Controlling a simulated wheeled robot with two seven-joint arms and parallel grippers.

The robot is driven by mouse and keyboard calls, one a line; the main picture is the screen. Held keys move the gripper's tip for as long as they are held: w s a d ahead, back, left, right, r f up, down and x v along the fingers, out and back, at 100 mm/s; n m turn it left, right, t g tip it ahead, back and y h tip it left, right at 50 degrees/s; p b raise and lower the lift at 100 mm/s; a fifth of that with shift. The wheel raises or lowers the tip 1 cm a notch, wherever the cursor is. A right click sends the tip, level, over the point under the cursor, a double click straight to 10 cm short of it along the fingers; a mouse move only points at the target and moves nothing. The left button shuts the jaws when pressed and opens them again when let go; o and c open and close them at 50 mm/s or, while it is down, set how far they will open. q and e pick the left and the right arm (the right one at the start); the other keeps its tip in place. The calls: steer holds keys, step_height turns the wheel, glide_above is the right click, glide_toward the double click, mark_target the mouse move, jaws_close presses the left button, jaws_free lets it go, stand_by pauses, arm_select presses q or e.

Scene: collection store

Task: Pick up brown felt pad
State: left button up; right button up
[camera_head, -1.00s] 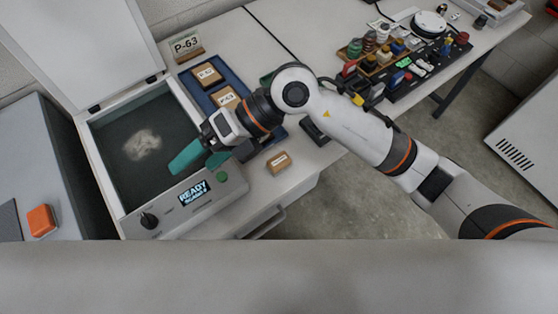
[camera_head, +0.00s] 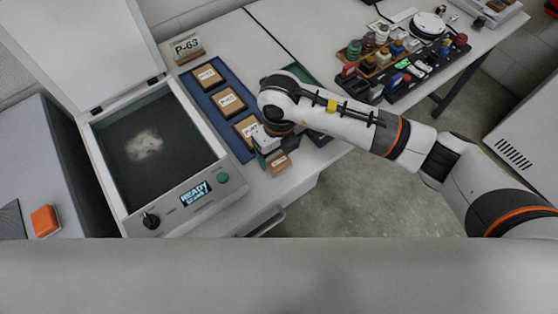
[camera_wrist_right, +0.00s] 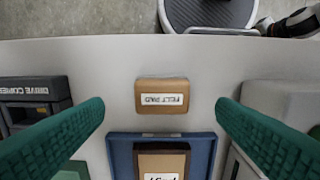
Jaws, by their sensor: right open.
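The brown felt pad (camera_head: 279,164) is a small block on the white table near its front edge, beside the blue tray. In the right wrist view the felt pad (camera_wrist_right: 162,88) shows its "FELT PAD" label upside down, between the two green fingers and beyond their tips. My right gripper (camera_head: 272,153) points down over the table close to the pad, its fingers mostly hidden in the head view. In the wrist view my right gripper (camera_wrist_right: 160,108) is open with nothing between its fingers. My left gripper is not in view.
The blue tray (camera_head: 222,84) holds several brown labelled boxes. An open-lidded scanner (camera_head: 215,192) with a "READY" display stands to the left. A dark box marked "DRIVE COPIER" (camera_wrist_right: 35,90) is left of the pad in the wrist view.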

mark_target(279, 161)
steer(key=shift+f+p, duration=0.45)
steer(key=shift+f, duration=1.95)
steer(key=c, duration=1.1)
steer(key=shift+o, duration=0.2)
step_height(279, 161, up, 10)
steer(key=b, duration=0.1)
